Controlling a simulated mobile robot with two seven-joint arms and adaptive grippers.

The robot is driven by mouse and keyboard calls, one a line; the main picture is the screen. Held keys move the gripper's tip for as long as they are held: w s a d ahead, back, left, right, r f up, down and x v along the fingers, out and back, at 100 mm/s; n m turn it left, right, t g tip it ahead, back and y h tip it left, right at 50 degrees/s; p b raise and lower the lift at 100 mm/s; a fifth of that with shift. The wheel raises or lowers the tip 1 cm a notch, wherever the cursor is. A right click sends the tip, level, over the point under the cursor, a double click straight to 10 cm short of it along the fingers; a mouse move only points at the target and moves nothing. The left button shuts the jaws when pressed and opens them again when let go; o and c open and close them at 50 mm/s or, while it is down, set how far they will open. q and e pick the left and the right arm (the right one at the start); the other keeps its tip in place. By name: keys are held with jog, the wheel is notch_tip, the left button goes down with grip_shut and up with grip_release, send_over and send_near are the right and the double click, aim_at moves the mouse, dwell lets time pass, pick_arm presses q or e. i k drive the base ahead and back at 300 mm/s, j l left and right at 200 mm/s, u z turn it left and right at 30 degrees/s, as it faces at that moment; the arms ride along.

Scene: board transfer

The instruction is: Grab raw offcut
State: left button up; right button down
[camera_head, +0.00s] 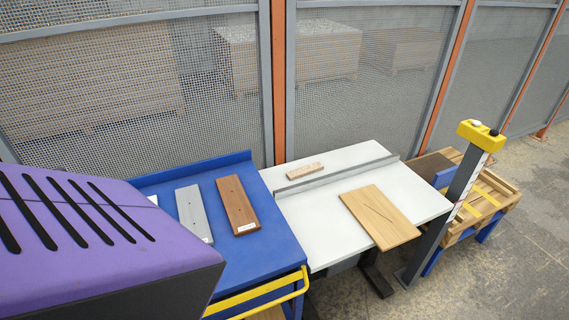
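A small pale wood piece (305,171) lies on the white table (325,242), behind a grey straight bar (335,174). A larger light wood board (380,217) lies flat on the same table in front of the bar, at the right; its lower corner reaches the table's front edge. I cannot tell from the looks alone which of the two is the raw offcut. Neither of my grippers is in view, and nothing is seen touching either piece.
A blue table (272,262) at the left holds a grey board (194,214) and a brown board (238,205). A purple slotted housing (130,250) fills the lower left. A yellow-topped post (463,185) stands at the right, before a wooden pallet (506,196). Mesh fencing closes the back.

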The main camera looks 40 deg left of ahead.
aim_at(309, 169)
jog(key=i+l+u, duration=0.3)
jog(key=u, duration=0.2)
jog(key=i+l+u, duration=0.3)
jog(key=l+u, duration=0.15)
